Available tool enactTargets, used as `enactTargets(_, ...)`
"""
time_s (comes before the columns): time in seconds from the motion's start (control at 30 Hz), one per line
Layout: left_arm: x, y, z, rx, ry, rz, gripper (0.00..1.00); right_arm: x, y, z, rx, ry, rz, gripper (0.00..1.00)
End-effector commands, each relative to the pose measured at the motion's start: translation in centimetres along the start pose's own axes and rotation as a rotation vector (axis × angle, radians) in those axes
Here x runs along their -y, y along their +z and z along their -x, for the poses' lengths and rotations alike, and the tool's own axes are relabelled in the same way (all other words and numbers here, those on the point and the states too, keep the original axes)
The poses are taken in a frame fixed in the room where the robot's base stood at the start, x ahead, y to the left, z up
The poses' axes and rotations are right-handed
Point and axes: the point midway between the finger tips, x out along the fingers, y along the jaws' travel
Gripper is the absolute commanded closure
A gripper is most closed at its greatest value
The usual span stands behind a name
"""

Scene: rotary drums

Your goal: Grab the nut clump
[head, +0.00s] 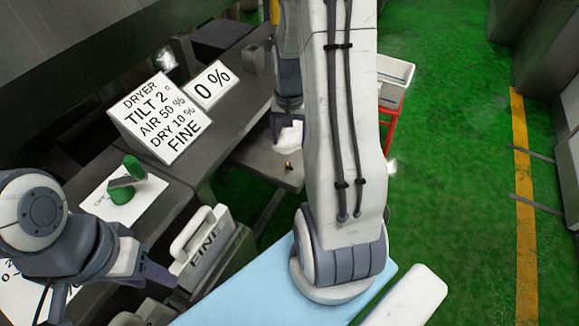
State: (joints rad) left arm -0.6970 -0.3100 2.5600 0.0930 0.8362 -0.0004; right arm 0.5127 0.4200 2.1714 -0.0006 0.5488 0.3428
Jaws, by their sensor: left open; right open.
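A small brown lump (289,165), possibly the nut clump, lies on a grey surface (262,160) in the middle of the head view. It is too small to make out well. My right gripper (287,122) points down above it, apart from it and partly hidden by my own large arm link. Its jaws are open; a white piece (290,137) shows at its tips, and I cannot tell what it is. My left gripper (163,272) is open at the lower left, close beside a white-handled bin marked FINE (212,258). I cannot tell whether they touch.
A dryer sign (155,117) and a 0 % sign (210,85) stand on the dark machine. A green knob (124,190) sits on a white plate. A white tray on a red stand (392,80) is behind my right arm. Green floor is clear at the right.

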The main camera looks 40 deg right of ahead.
Motion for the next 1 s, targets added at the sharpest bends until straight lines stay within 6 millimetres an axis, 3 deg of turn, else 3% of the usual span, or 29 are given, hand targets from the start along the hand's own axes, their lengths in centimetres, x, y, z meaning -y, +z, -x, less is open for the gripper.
enactTargets(0.13,0.0,0.0,-0.4,0.0,0.0,0.0,0.5,0.0,0.2,-2.6,0.006,0.002,0.001,0.2)
enactTargets(0.37,0.0,0.0,-0.6,0.0,0.0,0.0,0.5,0.0,0.1,-4.5,0.003,0.001,0.003,0.2)
enactTargets(0.67,0.1,0.1,-1.0,0.0,0.0,0.0,0.5,-0.1,0.0,-8.7,0.005,0.002,0.004,0.2)
enactTargets(1.0,0.1,0.1,-1.0,0.0,0.0,0.0,0.5,-0.1,-0.1,-9.3,0.001,0.0,0.003,0.2)
